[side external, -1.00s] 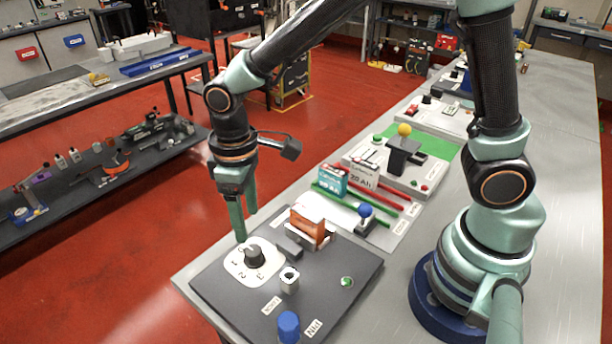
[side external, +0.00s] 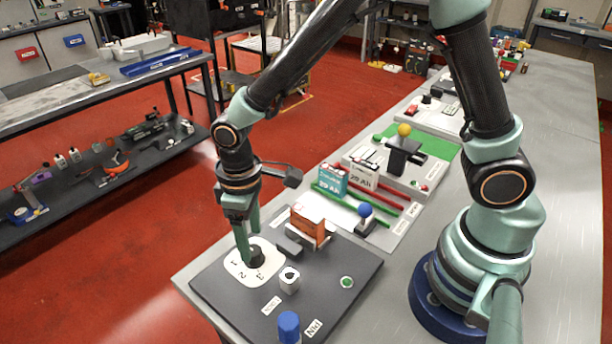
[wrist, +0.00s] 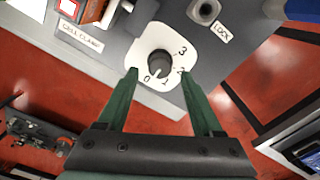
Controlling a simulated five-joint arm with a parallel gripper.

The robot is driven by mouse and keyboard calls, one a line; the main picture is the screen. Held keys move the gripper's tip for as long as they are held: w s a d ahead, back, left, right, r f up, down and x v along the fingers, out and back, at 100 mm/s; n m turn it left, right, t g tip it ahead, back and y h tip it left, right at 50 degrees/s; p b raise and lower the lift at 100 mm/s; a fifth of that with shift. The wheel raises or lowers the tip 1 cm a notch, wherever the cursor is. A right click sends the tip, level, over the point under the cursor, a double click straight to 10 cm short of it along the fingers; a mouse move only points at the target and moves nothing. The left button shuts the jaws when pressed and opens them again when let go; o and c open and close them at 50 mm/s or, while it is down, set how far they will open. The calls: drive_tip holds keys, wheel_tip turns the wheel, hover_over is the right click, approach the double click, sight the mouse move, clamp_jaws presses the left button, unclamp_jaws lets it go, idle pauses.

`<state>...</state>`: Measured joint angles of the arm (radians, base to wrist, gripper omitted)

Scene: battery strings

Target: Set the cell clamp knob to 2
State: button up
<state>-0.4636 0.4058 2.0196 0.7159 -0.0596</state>
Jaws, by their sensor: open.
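The cell clamp knob (side external: 256,258) is a dark round knob on a white dial plate (side external: 232,267) marked with numbers. In the wrist view the knob (wrist: 158,62) sits in the dial plate (wrist: 145,45), with 0, 1, 2 and 3 around its lower and right sides. In the wrist view my gripper (wrist: 158,74) is open, with one fingertip either side of the knob and gaps visible.
A white block with a hole (side external: 289,279) stands close beside the dial, near the LOCK label (wrist: 222,32). An orange cell (side external: 307,226) stands in a holder behind. A blue cylinder (side external: 288,326) and green button (side external: 347,282) share the dark board (side external: 330,265).

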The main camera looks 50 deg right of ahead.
sight(253, 250)
drive_tip(key=shift+f, duration=1.7)
clamp_jaws()
drive_tip(key=n, duration=0.5)
drive_tip(key=shift+n, duration=0.4)
